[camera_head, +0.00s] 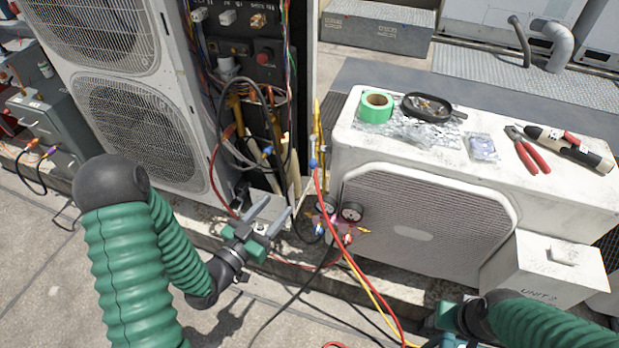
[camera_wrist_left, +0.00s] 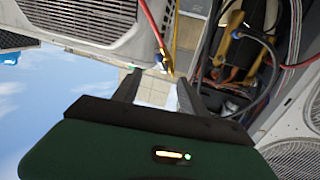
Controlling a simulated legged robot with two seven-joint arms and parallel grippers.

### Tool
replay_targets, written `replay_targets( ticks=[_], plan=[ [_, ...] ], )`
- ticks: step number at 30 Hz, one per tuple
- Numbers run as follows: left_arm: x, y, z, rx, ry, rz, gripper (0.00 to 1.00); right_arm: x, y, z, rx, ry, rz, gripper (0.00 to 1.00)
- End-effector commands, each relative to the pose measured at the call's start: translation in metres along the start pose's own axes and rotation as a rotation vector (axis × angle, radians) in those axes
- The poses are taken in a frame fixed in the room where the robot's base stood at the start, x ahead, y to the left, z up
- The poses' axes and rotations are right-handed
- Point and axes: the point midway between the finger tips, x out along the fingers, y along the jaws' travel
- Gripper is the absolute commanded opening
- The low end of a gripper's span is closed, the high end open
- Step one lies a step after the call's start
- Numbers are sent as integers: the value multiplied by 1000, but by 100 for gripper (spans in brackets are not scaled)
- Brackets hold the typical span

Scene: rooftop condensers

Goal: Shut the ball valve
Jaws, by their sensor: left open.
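A thin brass pipe (camera_head: 318,125) stands upright between the open cabinet and the white condenser. A small blue fitting (camera_head: 313,152) sits on it, with a red hose below. The pipe also shows in the left wrist view (camera_wrist_left: 173,42), beyond the fingers. I cannot make out for sure which part is the ball valve or how its handle is turned. My left gripper (camera_head: 273,213) is open and empty, low and left of the pipe, apart from it. Its two fingers show in the left wrist view (camera_wrist_left: 157,90) with nothing between. My right gripper (camera_head: 443,325) is partly in view at the bottom right; its fingers are unclear.
A gauge manifold (camera_head: 335,218) with red, yellow and black hoses hangs beside the white condenser (camera_head: 430,215). Loose wires hang in the open cabinet (camera_head: 250,75). Hoses cross the floor.

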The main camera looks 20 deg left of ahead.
Motion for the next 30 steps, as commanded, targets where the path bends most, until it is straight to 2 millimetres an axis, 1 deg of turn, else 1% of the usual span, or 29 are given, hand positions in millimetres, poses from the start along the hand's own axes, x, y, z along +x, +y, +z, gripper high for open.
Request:
replay_targets(
  ticks=[1, 5, 9, 14, 15, 16, 21, 24, 27, 30],
  plan=[
    [3, 0, 4, 3, 4, 2, 50, 10, 0, 2, 0, 0, 0, 36],
    [17, 0, 9, 8, 4, 2, 50, 38, 0, 9, 0, 0, 0, 36],
    [35, -1, 12, 9, 4, 2, 50, 71, 0, 17, 0, -1, 0, 36],
    [53, 0, 10, 8, 4, 2, 50, 107, 0, 26, 0, -1, 0, 36],
    [60, 1, 7, 6, 3, 1, 50, 110, 0, 26, 0, -2, 0, 36],
    [69, 0, 3, 3, 2, 3, 50, 106, 0, 26, 0, -2, 0, 36],
    [114, 1, 2, -1, 2, 2, 50, 117, 0, 28, 0, 0, 0, 36],
    [137, 0, 3, -1, 0, 1, 50, 123, 0, 29, 0, 0, 0, 36],
    [154, 0, 2, 0, -1, 0, 50, 128, 0, 30, 0, 0, 0, 36],
    [163, 0, 1, -1, -3, 0, 50, 129, 0, 31, 0, 0, 0, 36]
  ],
)
